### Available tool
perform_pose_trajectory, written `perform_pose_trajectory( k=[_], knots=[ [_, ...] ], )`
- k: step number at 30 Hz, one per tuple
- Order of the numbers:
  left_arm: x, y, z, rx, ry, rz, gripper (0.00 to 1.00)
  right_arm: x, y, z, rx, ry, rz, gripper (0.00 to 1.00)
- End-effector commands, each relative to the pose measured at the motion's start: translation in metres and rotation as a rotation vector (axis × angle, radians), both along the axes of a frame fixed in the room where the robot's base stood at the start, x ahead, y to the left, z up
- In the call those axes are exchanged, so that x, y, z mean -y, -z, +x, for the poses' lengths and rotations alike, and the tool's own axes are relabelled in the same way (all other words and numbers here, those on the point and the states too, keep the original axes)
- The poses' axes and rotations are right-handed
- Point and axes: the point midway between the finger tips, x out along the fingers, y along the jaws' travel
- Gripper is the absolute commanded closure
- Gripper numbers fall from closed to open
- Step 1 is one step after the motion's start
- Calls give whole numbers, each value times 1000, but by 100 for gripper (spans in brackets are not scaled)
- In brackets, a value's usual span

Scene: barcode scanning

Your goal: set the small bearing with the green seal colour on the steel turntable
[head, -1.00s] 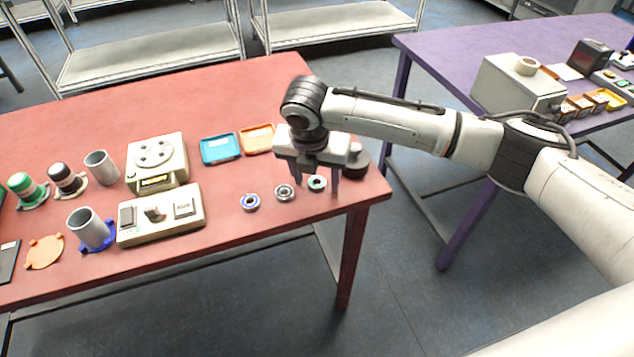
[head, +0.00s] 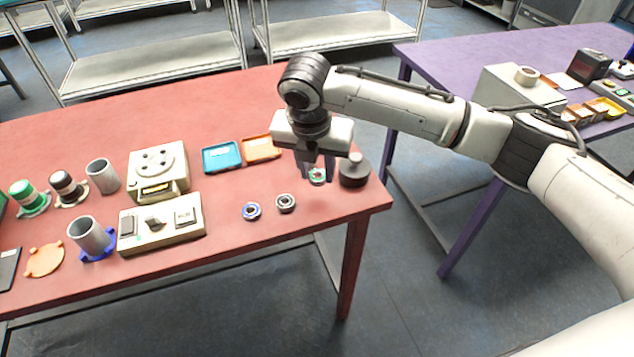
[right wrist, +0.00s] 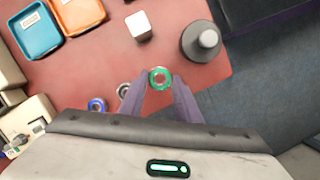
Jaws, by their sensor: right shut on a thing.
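The bearing shows between the two fingertips in the right wrist view (right wrist: 160,78). A dark grey round base with a raised stub (head: 354,172) stands just right of the gripper, also in the right wrist view (right wrist: 203,42). A cream device with a round, spotted top plate (head: 158,160) stands left of centre. I cannot tell which is the steel turntable. My left gripper is not in view.
A grey-sealed bearing (head: 285,203) and a blue-sealed bearing (head: 251,211) lie left of the gripper. A blue tray (head: 221,158), an orange tray (head: 262,147) and a white cube (right wrist: 138,27) lie behind. A cream control box (head: 161,220) and grey cups are at left.

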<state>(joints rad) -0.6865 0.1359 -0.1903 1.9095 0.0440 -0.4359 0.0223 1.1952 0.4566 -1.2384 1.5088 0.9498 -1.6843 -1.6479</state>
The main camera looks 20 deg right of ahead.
Motion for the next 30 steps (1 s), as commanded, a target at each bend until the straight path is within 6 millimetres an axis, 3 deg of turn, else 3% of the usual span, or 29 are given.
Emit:
perform_pose_trajectory(
  k=[6, 16, 20, 30],
  knots=[
    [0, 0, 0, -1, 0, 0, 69, 0, -38, 1, 1, 0, 2, 93],
    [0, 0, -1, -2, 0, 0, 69, 1, -50, -5, -1, 84, -1, 93],
    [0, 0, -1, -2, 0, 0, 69, 5, -49, -15, 1, 270, -2, 93],
    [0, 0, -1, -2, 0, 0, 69, 19, -48, -59, 0, 967, -4, 93]
  ],
)
